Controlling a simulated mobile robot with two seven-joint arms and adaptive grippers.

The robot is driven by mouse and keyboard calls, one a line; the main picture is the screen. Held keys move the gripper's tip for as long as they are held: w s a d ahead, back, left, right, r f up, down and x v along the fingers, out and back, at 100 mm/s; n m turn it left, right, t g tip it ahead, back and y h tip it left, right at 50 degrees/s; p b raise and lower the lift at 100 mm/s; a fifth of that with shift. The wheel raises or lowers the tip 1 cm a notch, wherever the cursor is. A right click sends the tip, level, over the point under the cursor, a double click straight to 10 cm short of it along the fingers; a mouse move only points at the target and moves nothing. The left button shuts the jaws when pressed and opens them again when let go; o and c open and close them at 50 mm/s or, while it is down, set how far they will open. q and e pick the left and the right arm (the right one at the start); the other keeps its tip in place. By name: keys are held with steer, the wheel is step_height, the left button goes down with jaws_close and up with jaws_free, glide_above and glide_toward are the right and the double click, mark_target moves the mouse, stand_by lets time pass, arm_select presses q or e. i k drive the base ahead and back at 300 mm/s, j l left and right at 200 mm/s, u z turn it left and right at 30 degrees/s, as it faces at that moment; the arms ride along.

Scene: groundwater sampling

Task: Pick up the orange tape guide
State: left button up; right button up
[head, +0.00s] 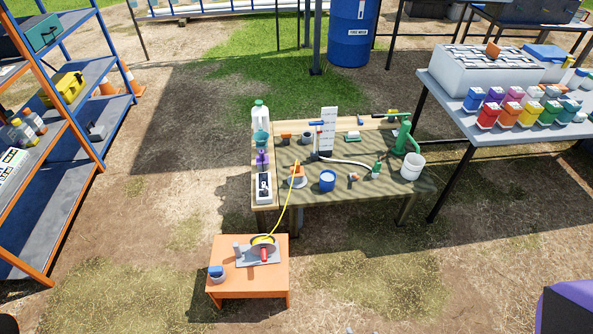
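A small orange piece (298,171), which looks like the orange tape guide, is at the left part of the low work table (340,202). A yellow tape (284,211) runs from it down to a reel (262,246) with a red handle on a small orange stool (226,290). Its exact shape is too small to tell. A second small orange item (286,136) is near the table's back edge. Neither of my grippers shows in the head view.
A white jug (260,112), a blue cup (327,180), a white bucket (412,166), a green pump (404,137) and an upright white board (328,131) crowd the work table. Shelving (75,140) stands left, a grey table (455,95) right. Ground around the stool is clear.

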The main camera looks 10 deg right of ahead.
mark_target(299, 172)
steer(key=i+l, duration=1.5)
